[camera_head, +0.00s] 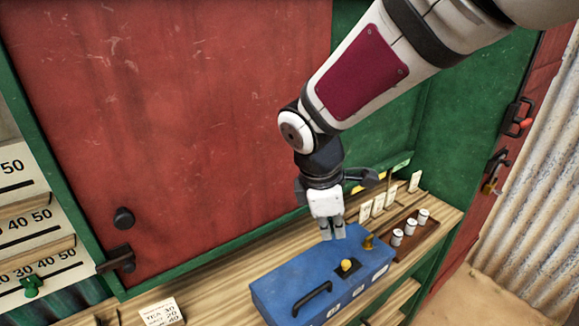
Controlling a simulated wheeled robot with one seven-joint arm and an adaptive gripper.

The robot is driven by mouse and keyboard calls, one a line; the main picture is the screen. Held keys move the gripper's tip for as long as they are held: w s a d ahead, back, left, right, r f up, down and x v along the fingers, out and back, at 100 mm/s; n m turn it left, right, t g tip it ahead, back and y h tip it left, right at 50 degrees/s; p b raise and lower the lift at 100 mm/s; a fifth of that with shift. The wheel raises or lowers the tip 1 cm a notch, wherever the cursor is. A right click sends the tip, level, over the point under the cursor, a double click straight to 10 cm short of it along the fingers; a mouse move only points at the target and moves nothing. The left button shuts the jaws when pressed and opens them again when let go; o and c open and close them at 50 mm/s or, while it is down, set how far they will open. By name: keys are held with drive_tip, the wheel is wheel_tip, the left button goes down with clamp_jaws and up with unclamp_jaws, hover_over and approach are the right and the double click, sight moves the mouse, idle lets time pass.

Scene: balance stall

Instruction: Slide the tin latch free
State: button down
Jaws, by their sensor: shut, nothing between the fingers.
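The blue tin (300,275) sits on the wooden counter, with a black handle (312,298) on its lid. A yellow knob on a dark plate, which looks like the latch (347,266), is on the tin's top. A small brass-coloured piece (369,242) stands at the tin's far right end. My gripper (333,234) points down over the far edge of the tin, behind the yellow knob. Its fingers are together and empty. I cannot tell whether the fingertips touch the tin.
A brown tray (412,243) with 3 small white cylinders stands right of the tin. Several white cards (378,205) stand behind it. A price card (161,312) lies at the front left. A red panel (180,110) rises behind the counter (220,278).

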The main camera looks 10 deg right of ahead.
drive_tip(key=w+a+f+n+p, duration=0.1)
drive_tip(key=a+f+n, duration=0.3)
drive_tip(key=f+n, duration=0.1)
drive_tip(key=shift+w+a+f+g, duration=0.25)
drive_tip(key=shift+w+f+g, duration=0.05)
drive_tip(key=shift+f+g, duration=0.1)
approach(338, 268)
drive_tip(key=a+f, duration=0.1)
drive_tip(key=s+a+f, duration=0.1)
drive_tip(key=a+f, duration=0.1)
drive_tip(key=s+a+f, duration=0.1)
drive_tip(key=shift+s+a+f+p, duration=0.25)
drive_tip(key=shift+f+p, duration=0.05)
drive_tip(key=d, duration=0.1)
drive_tip(key=w+d+p, duration=0.1)
drive_tip(key=d, duration=0.1)
drive_tip(key=shift+w+d+f, duration=0.1)
drive_tip(key=shift+w+d, duration=0.05)
drive_tip(key=shift+d, duration=0.25)
drive_tip(key=w+d, duration=0.2)
drive_tip(key=d, duration=0.1)
drive_tip(key=shift+s, duration=0.1)
